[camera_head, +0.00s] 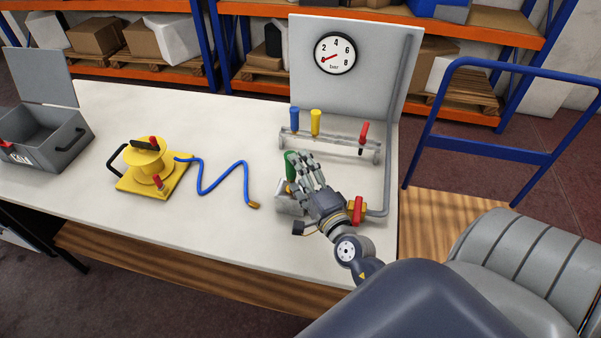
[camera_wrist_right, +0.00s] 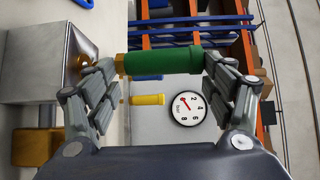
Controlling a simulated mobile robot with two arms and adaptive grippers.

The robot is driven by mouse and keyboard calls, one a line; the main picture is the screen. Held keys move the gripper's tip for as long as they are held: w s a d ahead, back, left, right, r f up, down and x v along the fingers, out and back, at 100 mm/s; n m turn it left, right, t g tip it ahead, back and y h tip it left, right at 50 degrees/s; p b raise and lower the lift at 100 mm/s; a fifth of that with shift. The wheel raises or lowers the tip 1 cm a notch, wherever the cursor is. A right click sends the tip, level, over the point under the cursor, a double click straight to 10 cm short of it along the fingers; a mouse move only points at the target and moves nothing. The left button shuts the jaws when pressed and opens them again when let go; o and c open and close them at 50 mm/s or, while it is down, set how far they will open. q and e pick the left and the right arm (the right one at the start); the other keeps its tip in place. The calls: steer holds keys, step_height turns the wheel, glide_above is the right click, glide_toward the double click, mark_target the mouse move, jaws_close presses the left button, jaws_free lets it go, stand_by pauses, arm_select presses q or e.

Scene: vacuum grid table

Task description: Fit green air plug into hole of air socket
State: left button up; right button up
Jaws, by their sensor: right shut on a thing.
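The green air plug (camera_wrist_right: 163,62) is held between the fingers of my right gripper (camera_wrist_right: 160,80). In the right wrist view its brass end points left toward a brass-rimmed hole in the grey metal block, the air socket (camera_wrist_right: 35,62). A finger partly covers the space between the end and the hole, so I cannot tell whether they touch. In the head view the green plug (camera_head: 290,165) stands just above the socket block (camera_head: 287,203), partly hidden by my right gripper (camera_head: 303,172). My left gripper is not in view.
A rack (camera_head: 330,143) behind holds a blue plug (camera_head: 295,119), a yellow plug (camera_head: 316,122) and a red plug (camera_head: 363,131). A red valve (camera_head: 357,208) and pipe stand right of the socket. A gauge panel (camera_head: 375,75) rises behind; a blue hose (camera_head: 212,187) lies left.

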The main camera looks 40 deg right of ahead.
steer(key=shift+f+b, duration=0.95)
steer(key=shift+f, duration=0.3)
steer(key=o, duration=1)
steer(key=shift+c, duration=0.2)
steer(key=shift+o, duration=0.9)
steer(key=shift+a+f, duration=0.1)
steer(key=shift+s, duration=0.2)
steer(key=s+a, duration=0.1)
steer(key=s, duration=1)
steer(key=shift+s+a+r, duration=0.2)
steer(key=shift+s+a, duration=0.1)
steer(key=shift+a, duration=0.1)
